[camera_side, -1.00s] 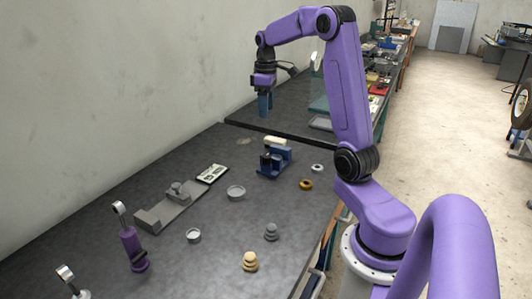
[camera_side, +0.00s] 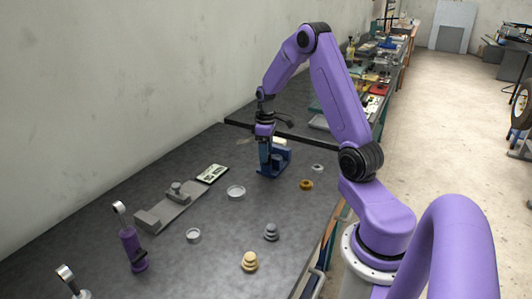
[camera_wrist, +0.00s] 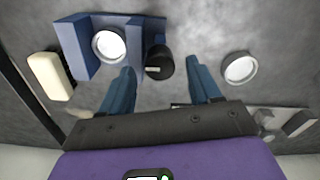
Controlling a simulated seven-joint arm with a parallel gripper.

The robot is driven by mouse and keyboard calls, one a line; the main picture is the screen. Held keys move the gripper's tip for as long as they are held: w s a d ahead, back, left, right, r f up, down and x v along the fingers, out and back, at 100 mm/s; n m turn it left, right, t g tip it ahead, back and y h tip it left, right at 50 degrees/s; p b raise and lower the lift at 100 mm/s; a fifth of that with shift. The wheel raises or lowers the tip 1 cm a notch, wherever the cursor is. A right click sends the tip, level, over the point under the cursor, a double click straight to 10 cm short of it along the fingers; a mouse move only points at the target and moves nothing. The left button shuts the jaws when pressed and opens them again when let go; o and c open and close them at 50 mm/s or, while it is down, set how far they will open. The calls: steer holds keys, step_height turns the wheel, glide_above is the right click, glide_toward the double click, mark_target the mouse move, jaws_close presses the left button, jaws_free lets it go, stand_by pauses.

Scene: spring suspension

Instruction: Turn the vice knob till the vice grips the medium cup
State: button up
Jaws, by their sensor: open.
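The blue vice (camera_wrist: 84,48) is at the upper left of the wrist view, with the medium cup (camera_wrist: 108,44), a round pale-topped cup, between its jaws. I cannot tell whether the jaws touch the cup. The black vice knob (camera_wrist: 160,66) is on the vice's right side. My gripper (camera_wrist: 160,72) is open, with one blue finger on each side of the knob and gaps showing to both. In the side view my gripper (camera_side: 264,165) is low, in front of the vice (camera_side: 279,160), and hides part of it, the knob and the cup.
A cream block (camera_wrist: 50,76) is left of the vice. A grey round dish (camera_wrist: 240,69) is to the right, also in the side view (camera_side: 236,192). The wall is behind.

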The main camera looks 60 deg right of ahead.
steer(key=shift+f, duration=0.5)
steer(key=c, duration=1.1)
steer(key=shift+o, duration=0.2)
steer(key=shift+m, duration=0.3)
steer(key=m, duration=0.4)
steer(key=shift+m, duration=0.3)
steer(key=shift+d+m, duration=0.1)
steer(key=shift+m, duration=2)
